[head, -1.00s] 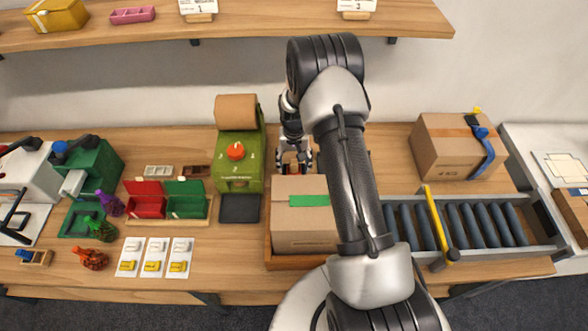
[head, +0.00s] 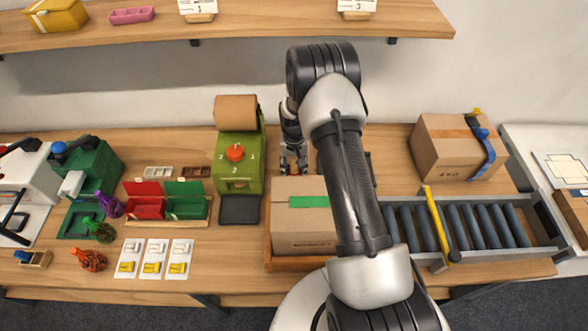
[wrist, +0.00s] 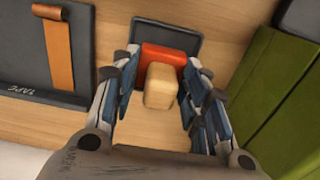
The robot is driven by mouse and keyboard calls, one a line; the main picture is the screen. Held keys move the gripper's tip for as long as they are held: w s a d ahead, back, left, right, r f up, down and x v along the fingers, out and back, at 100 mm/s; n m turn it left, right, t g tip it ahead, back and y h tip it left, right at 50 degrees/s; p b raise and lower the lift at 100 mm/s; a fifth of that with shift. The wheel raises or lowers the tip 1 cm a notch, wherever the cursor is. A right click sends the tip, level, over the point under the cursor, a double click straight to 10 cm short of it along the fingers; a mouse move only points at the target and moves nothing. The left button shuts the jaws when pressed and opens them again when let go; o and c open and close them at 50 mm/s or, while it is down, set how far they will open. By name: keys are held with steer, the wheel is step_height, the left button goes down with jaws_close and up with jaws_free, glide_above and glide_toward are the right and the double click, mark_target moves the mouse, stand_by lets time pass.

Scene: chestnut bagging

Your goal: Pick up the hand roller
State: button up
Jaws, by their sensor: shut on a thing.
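The hand roller shows in the wrist view as a pale wooden handle (wrist: 160,86) with an orange-red part (wrist: 164,56) beyond it. My gripper (wrist: 158,72) has its two fingers on either side of the roller and is shut on it. The contact itself is partly hidden by the fingers. In the head view my gripper (head: 291,164) points down behind the cardboard box, and the roller cannot be made out there. A dark square tray (wrist: 194,44) lies under and beyond the roller in the wrist view.
A closed cardboard box (head: 300,235) with green tape stands just in front of my gripper. A green paper dispenser (head: 236,178) stands close on its left. A roller conveyor (head: 465,228) and a larger box (head: 445,150) are on the right. A dark panel (wrist: 60,78) shows in the wrist view.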

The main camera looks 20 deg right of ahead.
steer(key=shift+c, duration=0.9)
